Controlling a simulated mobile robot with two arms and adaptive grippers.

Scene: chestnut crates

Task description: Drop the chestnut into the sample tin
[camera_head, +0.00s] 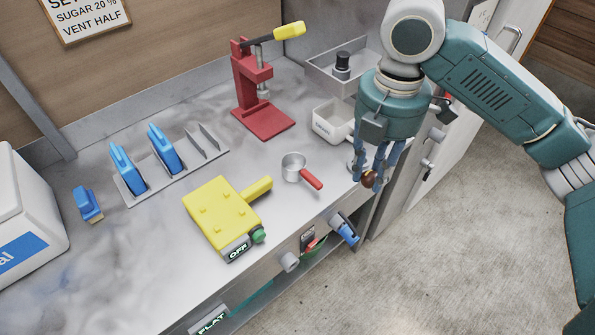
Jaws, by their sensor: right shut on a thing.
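My right gripper (368,181) is shut on a brown, round chestnut (369,178), partly hidden by the fingers. It hangs pointing down at the counter's front right edge. A small white open box (330,129) with a dark label stands behind and left of the gripper; the arm hides part of its right side, and the label is too small to read. A small round metal cup (293,165) with a red handle stands on the counter left of the gripper. I cannot tell for sure which of these is the sample tin. My left gripper is not in view.
A yellow block device (219,215) marked OFF lies front centre. A red press (254,95) with a yellow lever stands at the back. A grey rack (188,160) holds blue tools, with a blue brush (88,204) beside it. A grey tray (322,75) is back right. The left front counter is clear.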

